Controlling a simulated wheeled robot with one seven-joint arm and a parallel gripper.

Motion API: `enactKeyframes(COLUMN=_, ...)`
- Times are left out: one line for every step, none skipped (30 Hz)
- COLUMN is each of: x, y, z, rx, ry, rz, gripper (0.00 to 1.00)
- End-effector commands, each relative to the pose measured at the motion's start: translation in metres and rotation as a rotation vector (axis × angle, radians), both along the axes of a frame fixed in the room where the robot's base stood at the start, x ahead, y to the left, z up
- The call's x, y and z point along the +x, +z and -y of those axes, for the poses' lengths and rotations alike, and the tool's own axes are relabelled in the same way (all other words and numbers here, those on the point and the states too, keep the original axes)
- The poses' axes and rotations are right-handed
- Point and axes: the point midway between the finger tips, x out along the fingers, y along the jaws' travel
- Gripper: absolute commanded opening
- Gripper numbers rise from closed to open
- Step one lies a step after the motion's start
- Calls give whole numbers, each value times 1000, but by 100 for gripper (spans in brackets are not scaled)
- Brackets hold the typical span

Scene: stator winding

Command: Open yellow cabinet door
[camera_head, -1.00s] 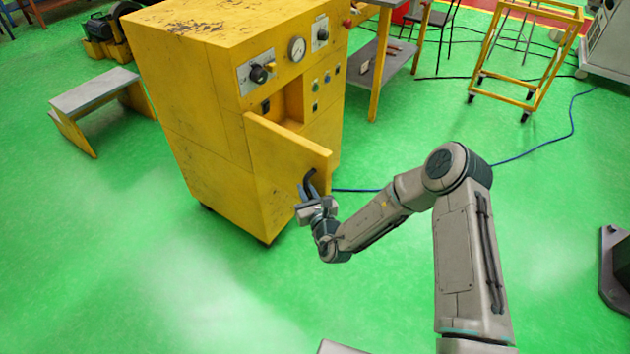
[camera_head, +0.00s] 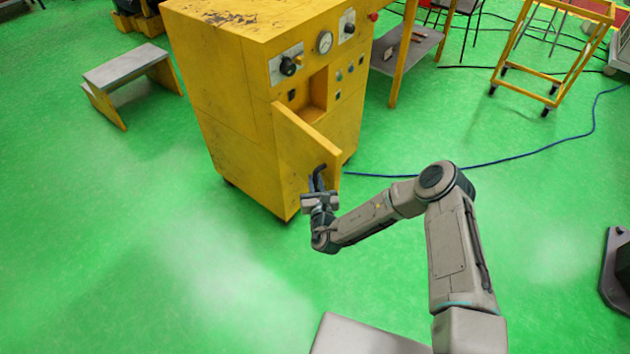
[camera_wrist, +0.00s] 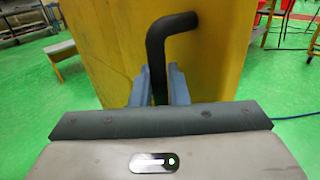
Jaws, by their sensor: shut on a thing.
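The yellow cabinet (camera_head: 235,110) stands on the green floor at the upper middle of the head view. Its door (camera_head: 300,145) is swung part way out, hinged at its left side, and a recess shows behind it. The black bent door handle (camera_head: 319,171) is on the door's outer face near its free edge. My gripper (camera_head: 317,186) is shut on the handle. In the wrist view, the handle (camera_wrist: 158,60) runs down between the two blue-grey fingers (camera_wrist: 157,88), with the yellow door face (camera_wrist: 105,45) right behind.
A grey-topped yellow step (camera_head: 125,68) stands left of the cabinet. A yellow-legged table (camera_head: 410,50) and a yellow wheeled frame (camera_head: 550,60) stand at the back right. A blue cable (camera_head: 500,158) crosses the floor.

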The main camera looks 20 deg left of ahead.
Motion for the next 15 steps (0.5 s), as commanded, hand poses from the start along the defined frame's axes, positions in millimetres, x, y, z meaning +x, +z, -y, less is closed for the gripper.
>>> enactKeyframes(x=3, y=6, z=-2, rx=7, ry=-2, rz=12, gripper=0)
enactKeyframes(x=3, y=6, z=-2, rx=7, ry=-2, rz=12, gripper=0)
enactKeyframes(x=3, y=6, z=-2, rx=7, ry=-2, rz=12, gripper=0)
enactKeyframes(x=3, y=6, z=-2, rx=7, ry=-2, rz=12, gripper=0)
enactKeyframes(x=3, y=6, z=-2, rx=7, ry=-1, rz=13, gripper=0)
enactKeyframes(x=3, y=6, z=-2, rx=7, ry=-1, rz=13, gripper=0)
enactKeyframes(x=3, y=6, z=-2, rx=7, ry=-1, rz=13, gripper=0)
enactKeyframes(x=3, y=6, z=-2, rx=7, ry=-1, rz=13, gripper=17)
enactKeyframes(x=3, y=6, z=-2, rx=7, ry=-1, rz=12, gripper=28)
enactKeyframes(x=3, y=6, z=-2, rx=7, ry=-1, rz=12, gripper=32)
enactKeyframes(x=3, y=5, z=-2, rx=6, ry=0, rz=11, gripper=32)
enactKeyframes(x=2, y=5, z=-2, rx=5, ry=0, rz=10, gripper=32)
enactKeyframes(x=2, y=4, z=-2, rx=5, ry=0, rz=9, gripper=32)
enactKeyframes(x=2, y=4, z=-2, rx=4, ry=0, rz=8, gripper=32)
enactKeyframes(x=2, y=4, z=-1, rx=4, ry=0, rz=7, gripper=32)
